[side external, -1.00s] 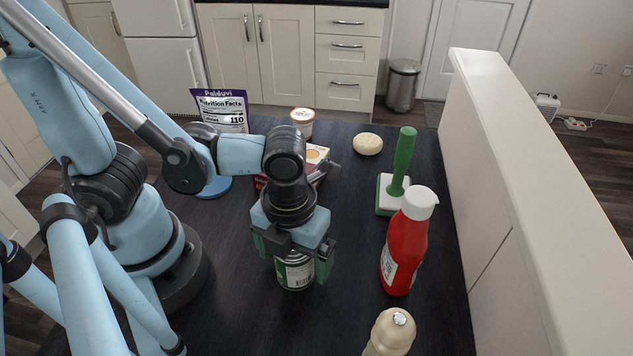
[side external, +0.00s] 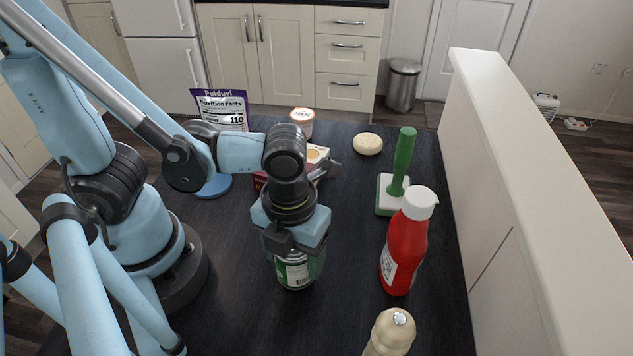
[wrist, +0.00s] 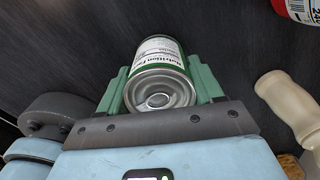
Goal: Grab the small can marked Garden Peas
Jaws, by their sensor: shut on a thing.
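A small can (side external: 294,272) with a green and white label stands upright on the dark counter in the side external view. In the wrist view the can (wrist: 160,75) shows its metal end and a nutrition label; the name on it cannot be read. My gripper (side external: 296,262) points down over the can and is shut on it, with one green finger against each side. In the wrist view the fingers of my gripper (wrist: 163,82) press on both sides of the can.
A red sauce bottle (side external: 405,245) and a green-handled brush (side external: 397,180) stand to the right. A cream pepper mill (side external: 391,333) is at the front right. A red box (side external: 260,181), a tub (side external: 302,119), a purple-topped packet (side external: 222,108) and a pale round item (side external: 368,144) lie behind.

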